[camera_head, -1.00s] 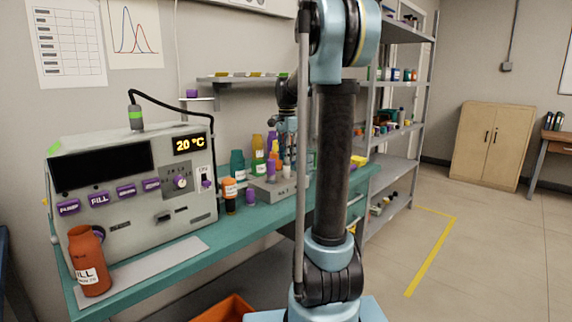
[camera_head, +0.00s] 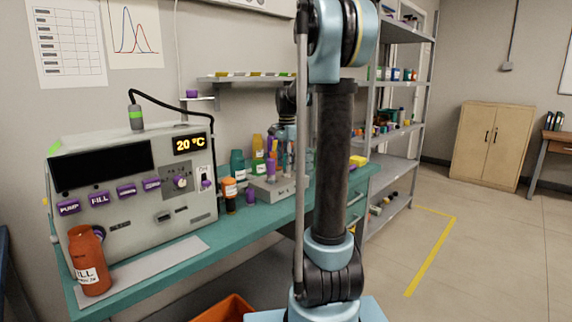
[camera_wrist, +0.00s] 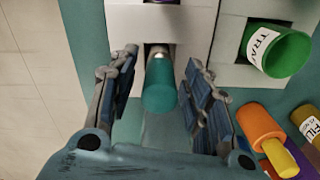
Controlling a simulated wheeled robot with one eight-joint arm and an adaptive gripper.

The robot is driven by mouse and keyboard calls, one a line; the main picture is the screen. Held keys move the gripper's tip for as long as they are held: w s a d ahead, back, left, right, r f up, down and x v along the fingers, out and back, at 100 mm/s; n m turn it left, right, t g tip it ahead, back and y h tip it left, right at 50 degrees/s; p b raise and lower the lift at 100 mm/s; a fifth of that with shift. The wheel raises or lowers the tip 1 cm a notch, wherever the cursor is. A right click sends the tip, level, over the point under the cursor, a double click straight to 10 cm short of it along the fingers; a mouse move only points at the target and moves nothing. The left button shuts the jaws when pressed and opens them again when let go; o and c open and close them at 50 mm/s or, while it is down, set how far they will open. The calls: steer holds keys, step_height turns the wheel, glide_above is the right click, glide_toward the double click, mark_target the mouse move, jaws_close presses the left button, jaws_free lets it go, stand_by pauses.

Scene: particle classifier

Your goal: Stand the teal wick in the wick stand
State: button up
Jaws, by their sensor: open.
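The teal wick (camera_wrist: 160,88) shows in the wrist view with its teal end toward the camera and a metallic end beyond it. The metallic end is at a square opening in a pale grey block, which looks like the wick stand (camera_wrist: 186,20). I cannot tell how deep it sits. My gripper (camera_wrist: 158,60) is open, with one finger on each side of the wick and visible gaps between. In the head view the grey stand (camera_head: 262,194) is on the teal bench, and my gripper is partly hidden by my arm.
In the wrist view a green labelled container (camera_wrist: 283,52) sits in a pale holder at right, with an orange bottle (camera_wrist: 258,124) below it. In the head view a control box (camera_head: 130,185) and a brown-orange bottle (camera_head: 88,262) stand at left. Shelves (camera_head: 400,165) stand behind.

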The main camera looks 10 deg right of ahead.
step_height(320, 180, up, 12)
steer(key=shift+s+r, duration=0.1)
steer(key=s+f+n+t, duration=0.1)
steer(key=s+f+n, duration=0.3)
steer(key=s, duration=0.6)
steer(key=s+f+n, duration=0.3)
steer(key=s+f, duration=0.3)
steer(key=s, duration=0.4)
steer(key=s+f+n+t, duration=0.1)
steer(key=s+f+n, duration=0.5)
steer(key=s+f, duration=0.8)
step_height(320, 180, down, 4)
steer(key=shift+s+a+r, duration=0.15)
steer(key=shift+s+r, duration=0.05)
steer(key=shift+s, duration=0.2)
